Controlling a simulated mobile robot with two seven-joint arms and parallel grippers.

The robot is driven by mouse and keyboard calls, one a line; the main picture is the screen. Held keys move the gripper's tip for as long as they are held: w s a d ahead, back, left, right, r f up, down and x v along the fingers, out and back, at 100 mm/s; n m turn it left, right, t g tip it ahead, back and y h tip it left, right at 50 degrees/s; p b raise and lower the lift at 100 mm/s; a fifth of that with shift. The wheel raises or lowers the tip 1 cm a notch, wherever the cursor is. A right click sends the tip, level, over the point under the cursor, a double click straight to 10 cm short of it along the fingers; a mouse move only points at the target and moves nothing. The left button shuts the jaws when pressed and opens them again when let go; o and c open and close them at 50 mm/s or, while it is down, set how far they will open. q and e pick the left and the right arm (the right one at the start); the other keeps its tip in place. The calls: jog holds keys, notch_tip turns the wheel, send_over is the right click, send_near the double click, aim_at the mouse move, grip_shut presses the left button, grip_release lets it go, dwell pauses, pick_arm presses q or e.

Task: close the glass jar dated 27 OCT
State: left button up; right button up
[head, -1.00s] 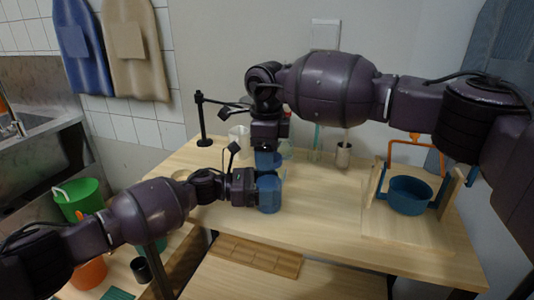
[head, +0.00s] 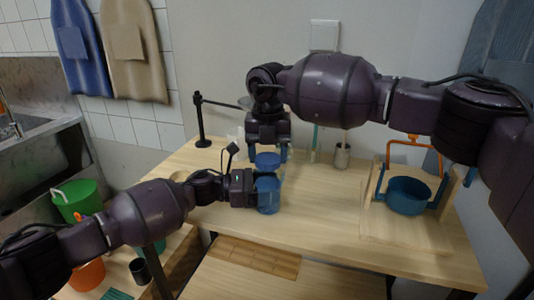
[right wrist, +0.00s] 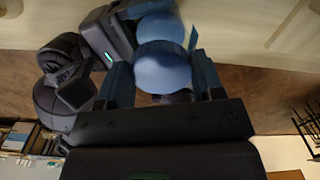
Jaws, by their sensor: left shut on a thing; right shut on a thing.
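A blue-tinted glass jar (head: 268,197) stands upright over the table, with my left gripper (head: 256,188) shut on its side from the left. No date on it is readable. A round blue lid (head: 267,160) is just above the jar's mouth. My right gripper (head: 268,152) points down and is shut on this lid. A narrow gap seems to show between lid and jar in the head view, but I cannot tell whether they touch. In the right wrist view the lid (right wrist: 162,68) sits between the fingers, with blue of the jar (right wrist: 152,20) beyond.
A wooden stand with a blue pot (head: 409,195) is at the right of the table. A metal cup (head: 342,156) and a clear vessel stand behind the grippers. A black post (head: 201,122) is at the back left. The table front right of the jar is clear.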

jog(key=m, duration=0.4)
jog(key=shift+d, duration=0.1)
jog(key=m, duration=0.5)
jog(key=shift+d+m, duration=0.1)
jog(key=shift+m, duration=0.2)
jog(key=m, duration=0.4)
jog(key=shift+s, duration=0.15)
jog(key=m, duration=0.5)
jog(key=shift+s, duration=0.1)
jog(key=o, duration=1)
jog(key=shift+o, duration=0.2)
notch_tip(320, 180, up, 12)
